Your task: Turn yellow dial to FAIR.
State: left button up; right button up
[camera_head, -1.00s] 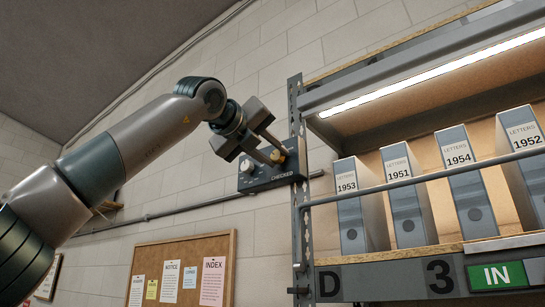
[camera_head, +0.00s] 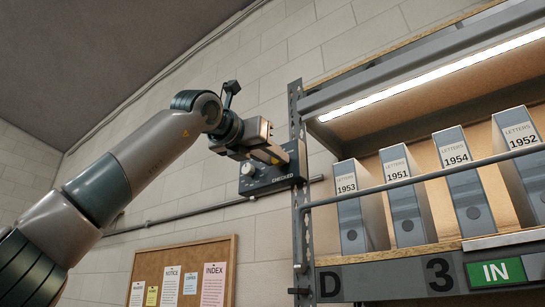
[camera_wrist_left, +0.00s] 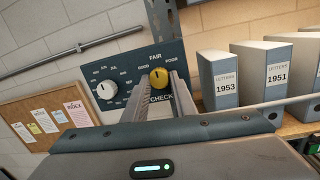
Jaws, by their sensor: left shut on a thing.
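The yellow dial (camera_wrist_left: 158,78) sits on a dark panel (camera_wrist_left: 112,65) with the labels GOOD, FAIR and POOR around it. FAIR is printed above the dial, GOOD to its left and POOR to its right in the left wrist view. A small dark mark on the dial seems to point up toward FAIR, but it is too small to be sure. My left gripper (camera_wrist_left: 159,84) is shut on the dial, one finger on each side. In the head view my left gripper (camera_head: 273,155) mostly hides the dial. My right gripper is not in view.
A white dial (camera_wrist_left: 107,90) with its own scale is left of the yellow one. A grey shelf post (camera_head: 296,130) stands right beside the panel, with file boxes (camera_head: 407,200) beyond it. A pipe (camera_head: 190,212) runs along the wall, above a cork notice board (camera_head: 147,261).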

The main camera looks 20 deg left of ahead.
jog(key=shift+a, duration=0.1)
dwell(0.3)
pick_arm(q)
jog(key=o, duration=1)
jog(key=shift+o, duration=0.2)
jog(key=shift+s, duration=0.1)
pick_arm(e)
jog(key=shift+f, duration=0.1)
pick_arm(q)
jog(key=b+v, duration=0.7)
jog(key=v, duration=1)
jog(key=shift+b, duration=0.3)
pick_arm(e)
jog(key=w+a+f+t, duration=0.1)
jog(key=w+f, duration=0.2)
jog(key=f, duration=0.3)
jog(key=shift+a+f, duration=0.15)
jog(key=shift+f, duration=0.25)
pick_arm(q)
jog(key=shift+s+a, duration=0.1)
jog(key=shift+a, duration=0.05)
